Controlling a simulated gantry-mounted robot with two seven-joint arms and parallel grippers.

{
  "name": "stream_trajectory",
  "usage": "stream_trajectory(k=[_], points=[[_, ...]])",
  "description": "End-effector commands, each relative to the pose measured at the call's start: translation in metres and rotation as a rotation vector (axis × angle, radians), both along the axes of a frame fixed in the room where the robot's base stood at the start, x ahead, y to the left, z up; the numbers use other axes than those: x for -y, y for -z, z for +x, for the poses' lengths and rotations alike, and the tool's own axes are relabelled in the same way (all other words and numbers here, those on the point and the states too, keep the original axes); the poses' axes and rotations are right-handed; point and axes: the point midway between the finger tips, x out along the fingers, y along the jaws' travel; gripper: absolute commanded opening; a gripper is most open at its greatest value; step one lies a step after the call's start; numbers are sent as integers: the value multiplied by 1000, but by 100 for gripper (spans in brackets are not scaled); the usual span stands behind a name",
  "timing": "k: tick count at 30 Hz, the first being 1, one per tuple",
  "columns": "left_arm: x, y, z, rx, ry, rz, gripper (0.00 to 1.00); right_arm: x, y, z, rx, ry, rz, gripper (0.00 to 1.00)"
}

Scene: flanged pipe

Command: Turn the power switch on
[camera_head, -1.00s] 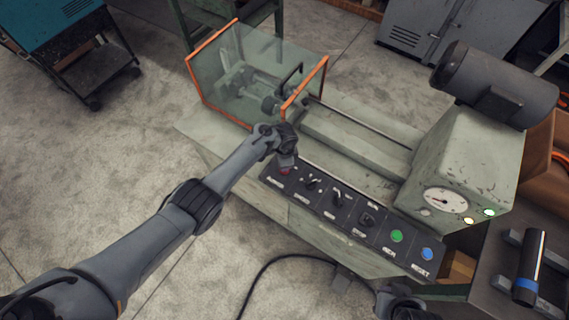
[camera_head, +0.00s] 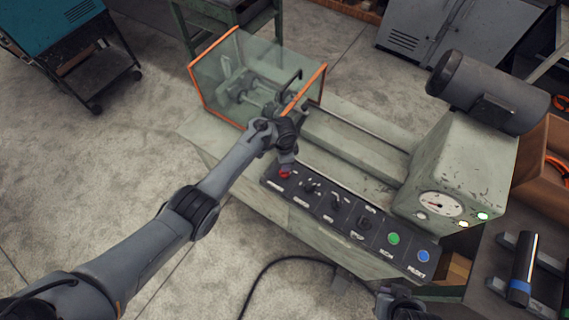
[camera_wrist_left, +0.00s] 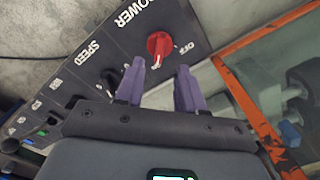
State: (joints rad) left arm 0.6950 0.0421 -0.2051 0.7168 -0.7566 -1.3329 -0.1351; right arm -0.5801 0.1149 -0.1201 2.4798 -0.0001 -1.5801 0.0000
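The red power switch knob (camera_head: 285,175) is at the left end of the black control panel (camera_head: 327,203). In the left wrist view the red knob (camera_wrist_left: 159,45) sits beside the word POWER and a small label that seems to read OFF. A pale pointer mark on it points toward the gripper. My left gripper (camera_wrist_left: 159,70) is open, its two purple fingers apart, with the knob just beyond the fingertips and nothing between them. In the head view my left gripper (camera_head: 287,162) is right above the knob. My right gripper (camera_head: 402,306) shows only partly at the bottom edge.
The panel also has several black selector knobs, a green button (camera_head: 393,239) and a blue button (camera_head: 423,256). An orange-framed clear guard (camera_head: 225,85) stands close behind my left gripper. A motor (camera_head: 490,92) sits at the right.

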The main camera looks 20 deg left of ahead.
Motion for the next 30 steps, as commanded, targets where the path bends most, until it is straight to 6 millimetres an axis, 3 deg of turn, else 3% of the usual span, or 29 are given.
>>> stream_trajectory(k=[3,11,26,30], points=[[0,-21,0,1,-1,-2,38,0,-10,0,0,0,0,0],[1,-43,0,0,0,-1,38,0,-16,0,0,0,0,0],[0,-45,-1,-1,0,0,38,2,-15,0,0,-6,-9,0],[0,-36,-11,-22,0,0,38,2,-18,0,0,-6,-9,0]])
